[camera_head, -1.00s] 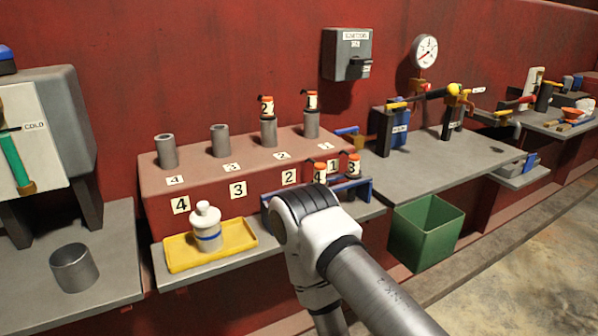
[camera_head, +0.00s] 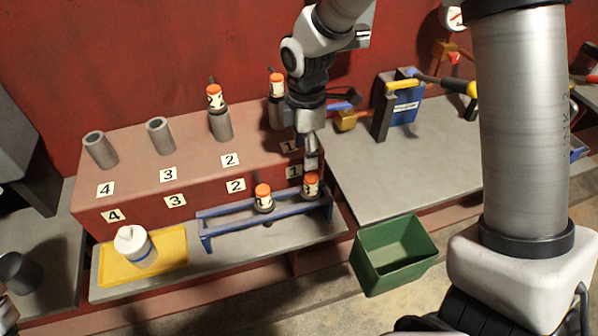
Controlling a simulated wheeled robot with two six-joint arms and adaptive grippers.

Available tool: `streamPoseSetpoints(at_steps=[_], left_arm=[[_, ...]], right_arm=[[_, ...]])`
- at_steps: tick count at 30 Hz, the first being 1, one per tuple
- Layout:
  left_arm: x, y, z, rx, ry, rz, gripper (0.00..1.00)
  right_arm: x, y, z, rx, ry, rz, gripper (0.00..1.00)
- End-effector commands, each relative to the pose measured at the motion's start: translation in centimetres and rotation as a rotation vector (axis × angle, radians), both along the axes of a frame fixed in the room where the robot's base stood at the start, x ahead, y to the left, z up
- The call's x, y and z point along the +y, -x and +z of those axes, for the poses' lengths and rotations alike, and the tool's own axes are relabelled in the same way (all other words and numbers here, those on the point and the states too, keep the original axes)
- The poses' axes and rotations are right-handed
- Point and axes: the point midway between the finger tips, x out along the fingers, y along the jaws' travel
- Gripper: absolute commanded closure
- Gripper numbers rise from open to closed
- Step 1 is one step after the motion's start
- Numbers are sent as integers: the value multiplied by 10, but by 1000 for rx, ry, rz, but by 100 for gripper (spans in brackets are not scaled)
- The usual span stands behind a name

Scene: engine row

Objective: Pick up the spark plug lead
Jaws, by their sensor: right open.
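Two orange-capped spark plug leads stand in the blue rack: a left one (camera_head: 263,198) and a right one (camera_head: 311,184). Their numbers are hard to read now. My right gripper (camera_head: 311,158) points down just above the right lead, open and empty. Whether its fingers touch the cap is not clear. Another lead, marked 2 (camera_head: 215,98), sits on the post labelled 2. A further lead (camera_head: 277,86) is on the post labelled 1, partly hidden by my right wrist. My left gripper is not in view.
The blue rack (camera_head: 220,236) stands on a grey shelf in front of the red block (camera_head: 190,180). Posts 4 (camera_head: 100,150) and 3 (camera_head: 160,137) are bare. A white bottle (camera_head: 134,246) stands on a yellow tray (camera_head: 173,258). A green bin (camera_head: 375,270) is at right.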

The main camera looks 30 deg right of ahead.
Motion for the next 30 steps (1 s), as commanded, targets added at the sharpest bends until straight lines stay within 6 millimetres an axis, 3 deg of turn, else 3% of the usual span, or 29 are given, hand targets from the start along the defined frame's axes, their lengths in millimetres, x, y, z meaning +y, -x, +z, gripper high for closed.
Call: streamPoseSetpoints(at_steps=[12, 20, 21, 26, 30], left_arm=[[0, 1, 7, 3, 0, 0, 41], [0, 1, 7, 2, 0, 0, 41], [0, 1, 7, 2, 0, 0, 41], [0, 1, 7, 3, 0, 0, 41], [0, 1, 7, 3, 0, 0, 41]], right_arm=[[-5, 12, -65, 6, -1, -2, 41], [-5, 11, -74, 1, -1, -1, 41], [-5, 11, -74, 1, -1, -1, 45], [-5, 11, -74, 1, -1, -2, 100], [-5, 11, -74, 1, -1, -2, 100]])
